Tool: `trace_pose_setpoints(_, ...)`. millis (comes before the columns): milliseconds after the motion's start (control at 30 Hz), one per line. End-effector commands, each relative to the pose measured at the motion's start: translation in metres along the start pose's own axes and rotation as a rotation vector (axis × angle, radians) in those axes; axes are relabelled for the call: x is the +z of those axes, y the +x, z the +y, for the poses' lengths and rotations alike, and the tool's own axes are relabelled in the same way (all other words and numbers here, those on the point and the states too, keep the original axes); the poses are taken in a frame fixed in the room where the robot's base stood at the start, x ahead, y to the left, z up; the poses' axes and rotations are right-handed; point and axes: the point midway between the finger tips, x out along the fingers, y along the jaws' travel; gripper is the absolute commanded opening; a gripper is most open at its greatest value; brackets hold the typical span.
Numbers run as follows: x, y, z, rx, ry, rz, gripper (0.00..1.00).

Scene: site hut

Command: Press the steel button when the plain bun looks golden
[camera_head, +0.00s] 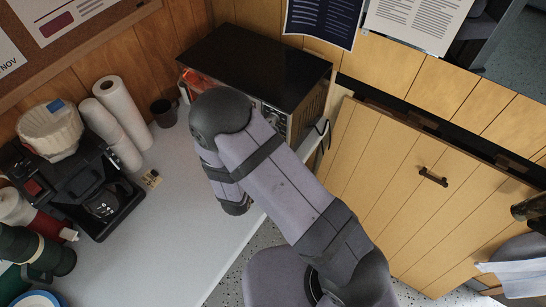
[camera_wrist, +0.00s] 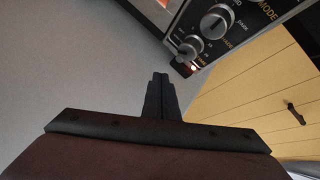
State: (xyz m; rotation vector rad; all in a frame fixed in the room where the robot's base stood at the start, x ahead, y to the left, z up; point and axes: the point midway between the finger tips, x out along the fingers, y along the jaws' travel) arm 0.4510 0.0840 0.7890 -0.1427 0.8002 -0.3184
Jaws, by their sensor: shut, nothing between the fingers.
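The toaster oven (camera_head: 262,65) stands at the back of the counter, its front partly hidden by my arm. An orange-red glow shows at its front left. In the wrist view its control panel (camera_wrist: 245,22) is at upper right, with a large silver knob (camera_wrist: 215,21), smaller round silver parts (camera_wrist: 190,46) below it, and a small lit lamp (camera_wrist: 194,68). I cannot tell which silver part is the steel button. No bun is visible in either view. My gripper (camera_wrist: 160,78) is shut and empty, its tips below and left of the panel, apparently apart from it.
On the counter (camera_head: 180,220), a coffee maker (camera_head: 75,185), white paper rolls (camera_head: 122,115), a dark cup (camera_head: 163,112) and a green flask (camera_head: 45,252) stand to the left. A wooden door (camera_head: 420,190) with a dark handle is at right. The counter's middle is clear.

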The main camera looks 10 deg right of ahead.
Motion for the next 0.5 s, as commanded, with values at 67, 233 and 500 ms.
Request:
trace_pose_setpoints(67,0.004,0.007,-0.004,-0.001,0.004,0.000,0.00)
trace_pose_setpoints(233,0.009,0.014,-0.009,0.000,0.002,-0.001,0.00)
trace_pose_setpoints(500,0.012,0.016,-0.011,0.001,0.000,-0.001,0.00)
